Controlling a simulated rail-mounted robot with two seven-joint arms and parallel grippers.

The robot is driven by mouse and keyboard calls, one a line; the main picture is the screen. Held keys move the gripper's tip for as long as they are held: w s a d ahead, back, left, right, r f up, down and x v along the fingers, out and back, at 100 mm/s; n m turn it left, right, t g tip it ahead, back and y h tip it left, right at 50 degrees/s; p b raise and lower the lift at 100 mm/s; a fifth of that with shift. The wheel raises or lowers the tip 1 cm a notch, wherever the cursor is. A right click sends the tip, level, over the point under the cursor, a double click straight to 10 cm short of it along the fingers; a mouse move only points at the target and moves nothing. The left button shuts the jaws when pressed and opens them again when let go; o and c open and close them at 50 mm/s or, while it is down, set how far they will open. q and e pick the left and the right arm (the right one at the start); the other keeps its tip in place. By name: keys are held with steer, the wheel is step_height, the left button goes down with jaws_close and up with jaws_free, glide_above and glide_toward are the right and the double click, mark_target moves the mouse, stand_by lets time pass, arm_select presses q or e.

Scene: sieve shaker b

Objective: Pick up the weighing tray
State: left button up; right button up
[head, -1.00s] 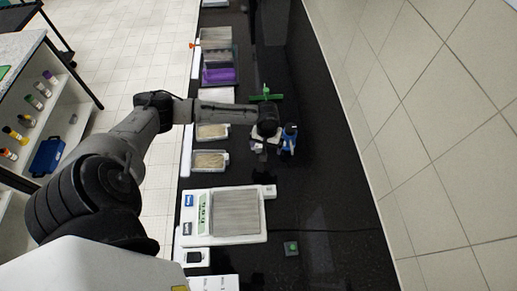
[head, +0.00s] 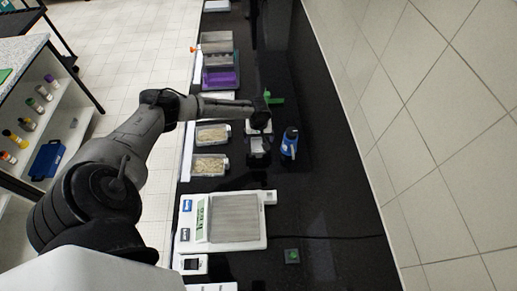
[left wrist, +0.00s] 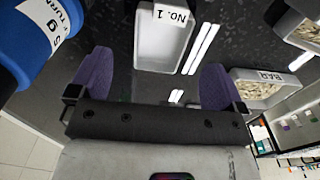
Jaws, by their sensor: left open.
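The weighing tray is a small white open tray labelled "No. 1" (left wrist: 163,40), seen just beyond my fingertips in the left wrist view. In the head view the tray (head: 257,145) lies on the black bench, partly hidden by my gripper. My left gripper (left wrist: 157,78) is open, with its two purple finger pads apart and nothing between them. The tray lies ahead of the gap and appears apart from the fingers. My right gripper is not in view.
A blue bottle (head: 289,143) stands right of the tray and shows close at upper left in the wrist view (left wrist: 35,40). Labelled trays of pale grains (head: 210,164) lie to the left. A balance (head: 235,218) stands nearer. A green object (head: 274,97) is behind my gripper.

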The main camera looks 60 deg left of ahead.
mark_target(258, 144)
arm_select(q)
steer(key=shift+f, duration=2.6)
steer(key=c, duration=1)
